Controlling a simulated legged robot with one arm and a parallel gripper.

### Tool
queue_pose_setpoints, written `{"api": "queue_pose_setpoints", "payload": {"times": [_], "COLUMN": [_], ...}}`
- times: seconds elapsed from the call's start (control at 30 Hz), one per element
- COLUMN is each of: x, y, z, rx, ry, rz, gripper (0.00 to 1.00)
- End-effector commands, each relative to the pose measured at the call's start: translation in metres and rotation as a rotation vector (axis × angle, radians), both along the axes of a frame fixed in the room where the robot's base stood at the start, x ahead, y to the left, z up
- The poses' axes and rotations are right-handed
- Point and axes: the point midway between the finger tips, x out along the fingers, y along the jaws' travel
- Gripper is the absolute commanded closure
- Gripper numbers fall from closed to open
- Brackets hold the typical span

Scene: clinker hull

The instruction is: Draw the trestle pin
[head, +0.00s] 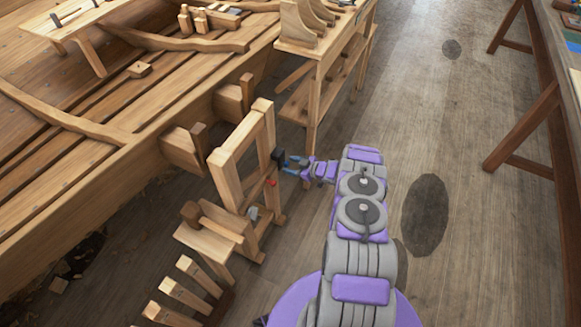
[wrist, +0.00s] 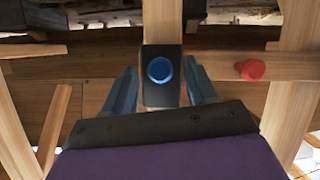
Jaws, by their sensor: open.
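The wooden trestle (head: 224,172) stands beside the hull, left of my arm. A black block with a blue round face (wrist: 160,70) sits against its upright post; the dark block also shows in the head view (head: 278,155). A red knob (wrist: 251,69) sticks out of the crossbar to its right, and shows small in the head view (head: 271,183). The frames do not settle which of these is the trestle pin. My gripper (head: 290,163) is at the trestle's near side. In the wrist view my gripper (wrist: 161,88) is open, its blue-grey fingers on either side of the black block. Contact cannot be told.
The planked hull (head: 70,155) fills the left. A wooden bench (head: 318,55) with shaped pieces stands behind the trestle. A mallet (head: 215,218) lies on a low stand in front. The floor right of my arm is clear up to another bench's legs (head: 525,130).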

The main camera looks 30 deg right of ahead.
Motion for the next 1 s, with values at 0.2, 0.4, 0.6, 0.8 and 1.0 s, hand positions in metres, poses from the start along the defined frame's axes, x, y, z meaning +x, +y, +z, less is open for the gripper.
{"api": "queue_pose_setpoints", "payload": {"times": [0.2,0.4,0.6,0.8,1.0], "x": [0.0079,0.008,0.0078,0.0078,0.0079], "y": [0.0045,0.0045,0.0045,0.0043,0.0041], "z": [-0.003,-0.0028,-0.0029,-0.0029,-0.0027], "rx": [-0.001,-0.001,-0.001,-0.001,-0.001], "ry": [-0.001,-0.001,-0.001,-0.001,-0.001], "rz": [-0.001,-0.001,-0.001,-0.001,-0.001], "gripper": [0.43,0.43,0.6,0.79,0.98]}}
